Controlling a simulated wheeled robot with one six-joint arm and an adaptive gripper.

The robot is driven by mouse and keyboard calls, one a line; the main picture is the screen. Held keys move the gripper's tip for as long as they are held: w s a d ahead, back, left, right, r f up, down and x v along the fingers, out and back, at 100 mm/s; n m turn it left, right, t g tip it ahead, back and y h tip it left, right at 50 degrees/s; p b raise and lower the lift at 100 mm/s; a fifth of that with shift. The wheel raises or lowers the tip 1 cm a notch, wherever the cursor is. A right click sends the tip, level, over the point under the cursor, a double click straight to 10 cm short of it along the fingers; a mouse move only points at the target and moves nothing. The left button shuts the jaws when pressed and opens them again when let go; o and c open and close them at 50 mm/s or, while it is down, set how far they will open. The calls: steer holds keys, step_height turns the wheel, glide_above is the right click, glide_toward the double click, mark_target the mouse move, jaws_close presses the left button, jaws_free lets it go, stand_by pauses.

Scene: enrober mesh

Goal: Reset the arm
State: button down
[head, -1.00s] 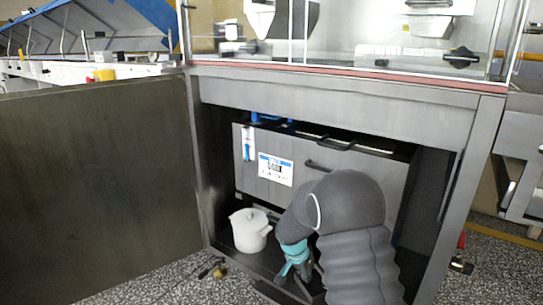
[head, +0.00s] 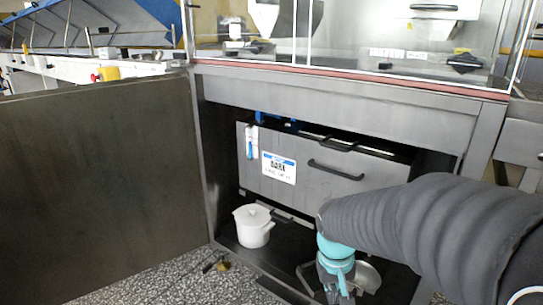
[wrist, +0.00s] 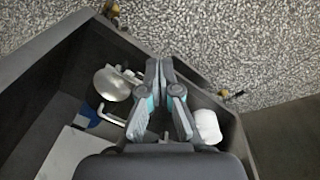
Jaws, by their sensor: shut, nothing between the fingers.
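My gripper (head: 337,292) hangs at the lower middle of the head view, pointing down in front of the open cabinet. In the wrist view my gripper (wrist: 160,66) has its two fingers together with nothing between them. My grey ribbed arm comes in from the right of the head view and bends down to the teal wrist. The lower fingertips are cut off by the bottom edge of the head view.
A white lidded pot (head: 253,227) stands on the cabinet floor, left of my gripper; it also shows in the wrist view (wrist: 207,127). A round metal piece (head: 366,277) lies right of my gripper. A drawer front (head: 330,175) is behind. The open door (head: 100,190) stands left.

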steer(key=s+d+r+t+y+p, duration=0.1)
steer(key=s+r+t+p, duration=0.3)
steer(key=s+r, duration=0.8)
step_height(320, 180, up, 4)
steer(key=shift+s+d+f+m+t, duration=0.1)
steer(key=shift+s+d+m+t, duration=0.05)
steer(key=shift+d+m+t, duration=0.3)
